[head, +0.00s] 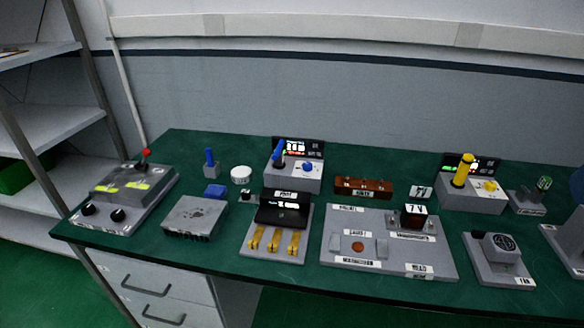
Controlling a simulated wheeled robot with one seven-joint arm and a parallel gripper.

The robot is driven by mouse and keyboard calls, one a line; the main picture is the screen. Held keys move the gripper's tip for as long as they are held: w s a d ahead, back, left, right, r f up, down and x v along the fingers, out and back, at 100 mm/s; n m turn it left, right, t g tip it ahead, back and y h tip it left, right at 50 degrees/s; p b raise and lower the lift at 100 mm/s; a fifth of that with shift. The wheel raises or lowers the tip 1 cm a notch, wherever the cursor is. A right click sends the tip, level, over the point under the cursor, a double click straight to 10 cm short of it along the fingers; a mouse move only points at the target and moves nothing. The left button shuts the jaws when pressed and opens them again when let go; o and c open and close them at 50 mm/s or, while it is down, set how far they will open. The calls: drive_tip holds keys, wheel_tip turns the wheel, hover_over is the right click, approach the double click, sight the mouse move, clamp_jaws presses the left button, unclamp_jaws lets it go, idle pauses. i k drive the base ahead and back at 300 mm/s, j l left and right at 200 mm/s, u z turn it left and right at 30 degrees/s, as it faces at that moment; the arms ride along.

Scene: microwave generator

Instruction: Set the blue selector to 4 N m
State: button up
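A grey station (291,184) with a dark display panel (299,147) stands at the middle back of the green bench. The blue selector (309,167) is a small round knob on its top, right of a blue-handled upright tool (279,153). The display has lit characters, but they are too small to read. The knob's pointer setting is also too small to tell. My gripper is not in this view.
A similar station (472,200) with a yellow tool (462,170) and yellow knob stands at the right. A black-topped block with brass levers (276,239) stands in front of the blue station. A brown block (363,187) is to its right, a white disc (241,174) to its left.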

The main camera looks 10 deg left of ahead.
sight(308, 166)
drive_tip(key=i+j+u, duration=0.2)
drive_tip(key=j+u, duration=0.2)
drive_tip(key=i+j+u, duration=0.2)
drive_tip(key=j+u, duration=0.15)
